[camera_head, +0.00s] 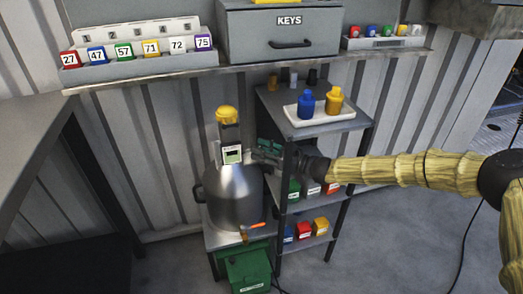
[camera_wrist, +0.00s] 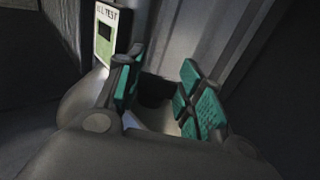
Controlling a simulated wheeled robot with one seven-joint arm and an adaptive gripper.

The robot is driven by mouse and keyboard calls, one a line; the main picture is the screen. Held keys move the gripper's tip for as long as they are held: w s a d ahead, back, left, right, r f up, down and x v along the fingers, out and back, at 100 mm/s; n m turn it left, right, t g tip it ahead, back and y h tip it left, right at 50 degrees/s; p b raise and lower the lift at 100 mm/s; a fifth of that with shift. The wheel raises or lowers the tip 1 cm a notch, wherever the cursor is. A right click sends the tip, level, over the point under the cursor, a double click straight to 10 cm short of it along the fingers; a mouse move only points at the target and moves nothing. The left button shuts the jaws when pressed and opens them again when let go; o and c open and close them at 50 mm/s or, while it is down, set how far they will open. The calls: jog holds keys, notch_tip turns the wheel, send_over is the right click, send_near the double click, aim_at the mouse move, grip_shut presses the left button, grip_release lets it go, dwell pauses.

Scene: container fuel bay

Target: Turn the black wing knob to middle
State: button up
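A grey metal vessel (camera_head: 232,195) stands on a low stand, with a yellow-topped column and a white tester with a small screen (camera_head: 232,154) above it. The tester also shows at the upper left of the wrist view (camera_wrist: 106,32). My gripper (camera_head: 268,149) is at the vessel's upper right, close to the tester. In the wrist view my gripper (camera_wrist: 160,84) has its teal-padded fingers apart. A dark shape (camera_wrist: 156,90) shows between and beyond them; I cannot tell whether it is the black wing knob. The knob is not clearly visible in the head view.
A shelf rack (camera_head: 340,130) with a tray of blue and yellow bottles stands right beside my gripper. An orange-handled tap (camera_head: 252,227) is on the vessel's front, above a green bin (camera_head: 247,268). A wall shelf carries numbered boxes and a KEYS drawer (camera_head: 282,38).

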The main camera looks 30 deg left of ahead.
jog(key=shift+w+n+g+b, duration=0.15)
jog(key=shift+n+g+b, duration=0.15)
jog(key=shift+g, duration=0.2)
jog(key=n+g+b, duration=0.1)
jog(key=g, duration=0.1)
jog(key=n+g+h+b, duration=0.1)
jog(key=n+g+b, duration=0.1)
jog(key=n+g+h+b, duration=0.1)
jog(key=g, duration=0.1)
jog(key=shift+w+a+f, duration=0.2)
jog(key=shift+f, duration=0.1)
jog(key=n+g+h+b, duration=0.3)
jog(key=g+b, duration=0.1)
jog(key=shift+w+a+r, duration=0.1)
jog(key=shift+w, duration=0.05)
jog(key=shift+n+g+h+b, duration=0.3)
jog(key=shift+n+h+b, duration=0.1)
jog(key=shift+b, duration=0.05)
jog(key=shift+r+n+g+h+b, duration=0.2)
jog(key=shift+n+g+h+b, duration=0.1)
jog(key=shift+b, duration=0.15)
jog(key=o, duration=1)
jog(key=shift+r+p, duration=0.15)
jog(key=shift+p, duration=0.45)
